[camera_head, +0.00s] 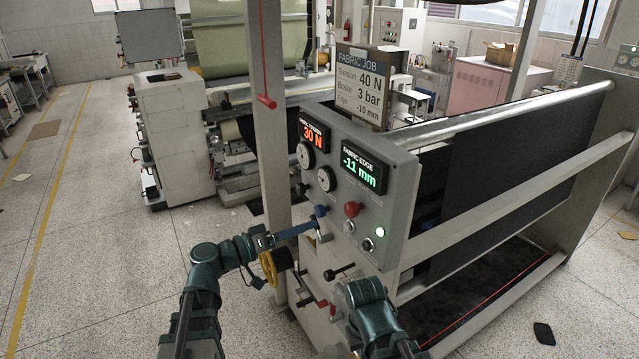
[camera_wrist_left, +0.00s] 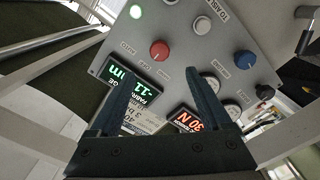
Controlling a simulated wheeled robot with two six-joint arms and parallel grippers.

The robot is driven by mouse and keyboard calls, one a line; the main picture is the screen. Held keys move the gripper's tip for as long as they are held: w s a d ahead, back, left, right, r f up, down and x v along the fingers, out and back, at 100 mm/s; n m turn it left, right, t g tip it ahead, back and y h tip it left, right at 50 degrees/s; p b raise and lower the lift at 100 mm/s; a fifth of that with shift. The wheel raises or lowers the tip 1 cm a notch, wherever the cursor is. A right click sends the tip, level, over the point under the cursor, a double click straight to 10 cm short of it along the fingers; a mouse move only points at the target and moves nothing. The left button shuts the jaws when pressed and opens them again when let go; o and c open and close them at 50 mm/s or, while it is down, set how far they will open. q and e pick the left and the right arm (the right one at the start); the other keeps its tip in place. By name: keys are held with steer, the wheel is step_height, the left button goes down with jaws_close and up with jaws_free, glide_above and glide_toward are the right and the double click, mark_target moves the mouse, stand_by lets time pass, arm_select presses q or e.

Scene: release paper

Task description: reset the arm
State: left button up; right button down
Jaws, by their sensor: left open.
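My left arm (camera_head: 227,257) reaches in from the lower left of the head view. Its gripper (camera_head: 312,225) is in front of the grey control panel (camera_head: 398,188), close to a blue knob (camera_head: 320,211); whether they touch is unclear. In the left wrist view the gripper (camera_wrist_left: 160,78) is open, with nothing between its fingers. The panel lies beyond them, with a red knob (camera_wrist_left: 159,50) and the blue knob (camera_wrist_left: 244,59). My right arm (camera_head: 370,312) shows at the bottom of the head view, below the panel; its gripper is not visible.
The panel displays (camera_head: 363,169) read 30 N and -11 mm. A sign (camera_head: 361,85) above lists 40 N, 3 bar and -10 mm. A yellow handwheel (camera_head: 268,269) and a grey post (camera_head: 268,120) stand near my left arm. Open floor (camera_head: 110,230) lies to the left.

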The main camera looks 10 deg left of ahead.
arm_select(q)
steer(key=s+d+f+m+g+y+b, duration=0.1)
steer(key=s+d+f+g+y+b, duration=0.1)
steer(key=s+d+f+g, duration=0.3)
steer(key=s+d+f+m+y+b, duration=0.1)
steer(key=d+f, duration=0.1)
steer(key=f, duration=0.5)
steer(key=s+d+f+g+y+b, duration=0.2)
steer(key=s+d+f+g, duration=0.15)
steer(key=f, duration=0.35)
steer(key=s+a+f+g+y+b, duration=0.2)
steer(key=s+a+f+y+b, duration=0.3)
steer(key=s+f+y, duration=0.4)
steer(key=shift+f+y, duration=1)
steer(key=shift+f, duration=1.1)
steer(key=shift+a+g, duration=0.1)
steer(key=shift+g, duration=0.15)
